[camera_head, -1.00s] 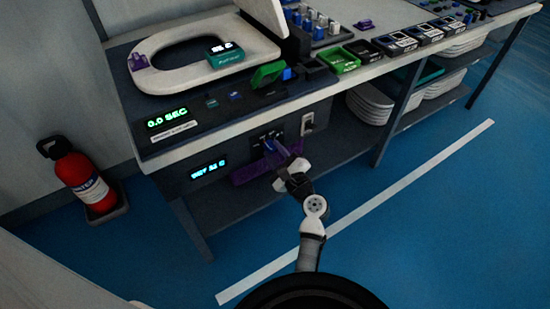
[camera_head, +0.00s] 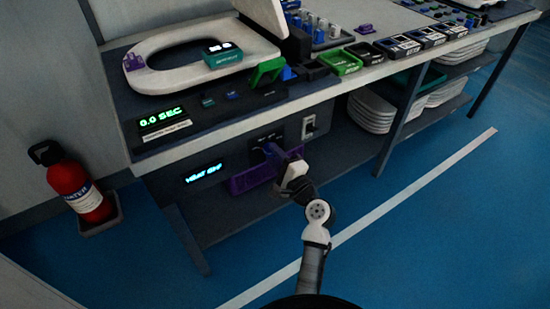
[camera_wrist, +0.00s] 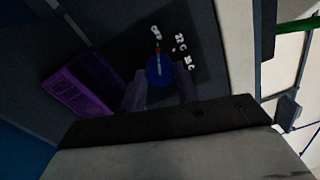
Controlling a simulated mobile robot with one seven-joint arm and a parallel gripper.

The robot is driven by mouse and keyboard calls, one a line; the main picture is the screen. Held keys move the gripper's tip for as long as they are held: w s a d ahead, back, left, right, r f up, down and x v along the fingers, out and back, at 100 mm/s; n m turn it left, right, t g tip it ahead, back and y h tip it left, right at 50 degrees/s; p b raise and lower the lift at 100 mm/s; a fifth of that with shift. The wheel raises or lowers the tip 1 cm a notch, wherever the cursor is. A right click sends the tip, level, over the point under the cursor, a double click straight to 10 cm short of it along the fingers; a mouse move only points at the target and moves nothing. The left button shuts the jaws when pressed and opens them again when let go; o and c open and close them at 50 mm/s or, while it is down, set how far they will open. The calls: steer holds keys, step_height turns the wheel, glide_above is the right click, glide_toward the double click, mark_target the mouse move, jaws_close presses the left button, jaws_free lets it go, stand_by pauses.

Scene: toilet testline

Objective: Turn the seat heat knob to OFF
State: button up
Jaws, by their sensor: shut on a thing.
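The seat heat knob (camera_wrist: 158,70) is a round blue dial with a pale line, on a dark panel in the wrist view. An orange mark shows at its edge, toward the topmost of the white labels (camera_wrist: 156,33). My gripper (camera_wrist: 161,90) is shut on the knob, with one finger on each side. In the head view, my gripper (camera_head: 281,163) reaches the front panel under the tabletop and hides most of the knob. The lit blue display (camera_head: 204,173) left of it appears to read "HEAT OFF".
A purple tray-like piece (camera_head: 253,177) lies close beside my gripper. A switch (camera_head: 309,126) is right of the knob. A toilet seat (camera_head: 160,75) and coloured boxes stand on the bench above. A fire extinguisher (camera_head: 77,185) stands at left.

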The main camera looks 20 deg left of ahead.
stand_by(0.3)
steer(key=o, duration=1)
steer(key=shift+c, duration=0.2)
